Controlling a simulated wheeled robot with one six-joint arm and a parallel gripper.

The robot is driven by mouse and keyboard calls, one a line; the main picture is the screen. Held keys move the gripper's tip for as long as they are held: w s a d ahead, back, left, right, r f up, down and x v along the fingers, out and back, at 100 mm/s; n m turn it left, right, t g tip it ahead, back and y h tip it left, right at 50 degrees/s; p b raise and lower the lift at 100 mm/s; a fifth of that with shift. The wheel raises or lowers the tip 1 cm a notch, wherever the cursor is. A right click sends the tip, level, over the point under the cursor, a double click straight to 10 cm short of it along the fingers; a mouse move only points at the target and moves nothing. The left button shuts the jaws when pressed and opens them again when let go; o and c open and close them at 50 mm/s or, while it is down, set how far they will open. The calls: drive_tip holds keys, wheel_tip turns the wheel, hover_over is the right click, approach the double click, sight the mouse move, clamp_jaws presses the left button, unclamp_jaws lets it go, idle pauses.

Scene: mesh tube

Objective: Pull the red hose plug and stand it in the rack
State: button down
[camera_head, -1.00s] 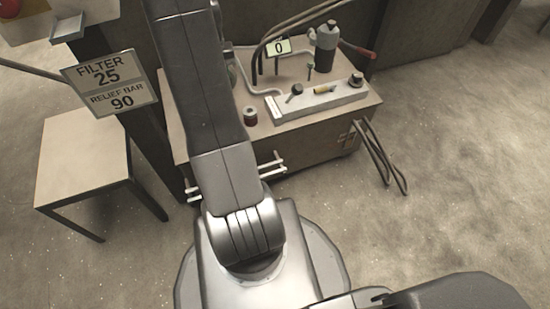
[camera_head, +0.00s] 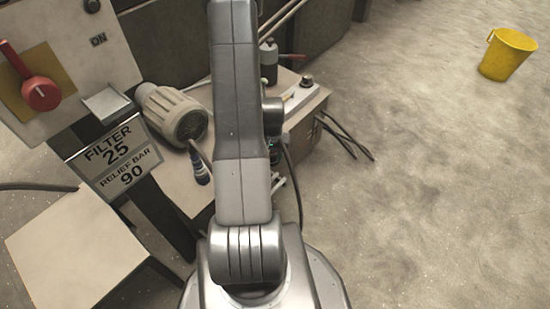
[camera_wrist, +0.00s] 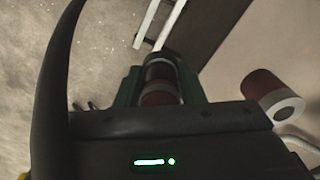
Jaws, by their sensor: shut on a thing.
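In the wrist view my gripper (camera_wrist: 160,88) is shut on a dark cylinder with a dull red band, which looks like the red hose plug (camera_wrist: 160,97). Green jaw pads flank it. In the head view my arm hides most of my gripper and the plug. White rods (camera_wrist: 160,22) show beyond the plug in the wrist view, along the cabinet's edge; I cannot tell whether they are the rack. A separate dark red cylinder with a pale ringed end (camera_wrist: 272,90) is to the right of the plug, apart from it.
A dark bottle (camera_head: 268,63) stands behind my arm. The right floor is open, with a yellow bucket (camera_head: 507,54).

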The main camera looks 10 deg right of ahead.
drive_tip(key=shift+s+d+f, duration=0.35)
drive_tip(key=shift+s+f, duration=0.15)
drive_tip(key=shift+s, duration=0.25)
drive_tip(key=shift+f+b, duration=1.75)
drive_tip(key=shift+f, duration=0.9)
drive_tip(key=shift+f+b, duration=0.4)
drive_tip(key=shift+b, duration=0.05)
drive_tip(key=shift+f+b, duration=1.75)
drive_tip(key=c, duration=0.9)
unclamp_jaws()
drive_tip(key=shift+o, duration=0.2)
drive_tip(key=shift+r, duration=0.1)
